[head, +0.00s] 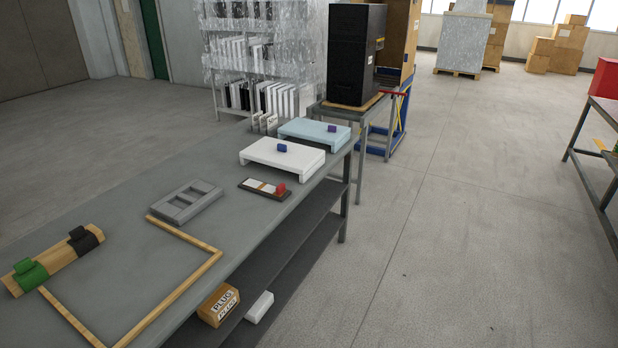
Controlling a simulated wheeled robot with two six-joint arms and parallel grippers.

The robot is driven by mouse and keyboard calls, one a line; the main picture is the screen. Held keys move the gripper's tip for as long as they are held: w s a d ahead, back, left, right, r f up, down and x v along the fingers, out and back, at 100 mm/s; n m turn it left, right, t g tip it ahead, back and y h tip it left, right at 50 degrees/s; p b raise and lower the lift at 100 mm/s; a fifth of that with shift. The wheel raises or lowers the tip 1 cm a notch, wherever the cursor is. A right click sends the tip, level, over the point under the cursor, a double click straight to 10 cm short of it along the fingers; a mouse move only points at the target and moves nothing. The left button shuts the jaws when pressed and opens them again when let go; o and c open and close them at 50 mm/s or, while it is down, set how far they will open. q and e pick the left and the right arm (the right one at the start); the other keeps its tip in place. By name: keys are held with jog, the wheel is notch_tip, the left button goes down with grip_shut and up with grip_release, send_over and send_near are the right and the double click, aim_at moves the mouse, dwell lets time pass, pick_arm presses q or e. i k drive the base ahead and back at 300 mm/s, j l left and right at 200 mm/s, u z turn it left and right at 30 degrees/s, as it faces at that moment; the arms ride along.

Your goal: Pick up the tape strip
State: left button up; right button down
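A small dark tray (245,189) lies on the grey workbench, in front of the white raised board. On it is a flat pale strip (256,184) with an orange-tan band across it, and a red knob (279,189) at its right end. This pale strip may be the tape strip, but it is too small to be sure. Neither of my grippers shows in the head view.
The bench (110,207) also bears a white raised board (283,158), a light blue one (314,133), a grey frame (186,202), a wooden corner frame (185,288) and a wooden block with green and black clips (60,258).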

aim_at(279, 191)
jog(key=i+l+z, duration=0.3)
jog(key=i, duration=0.2)
jog(key=i+l+z, duration=0.25)
jog(key=i, duration=0.3)
jog(key=i+z, duration=0.3)
jog(key=i, duration=0.25)
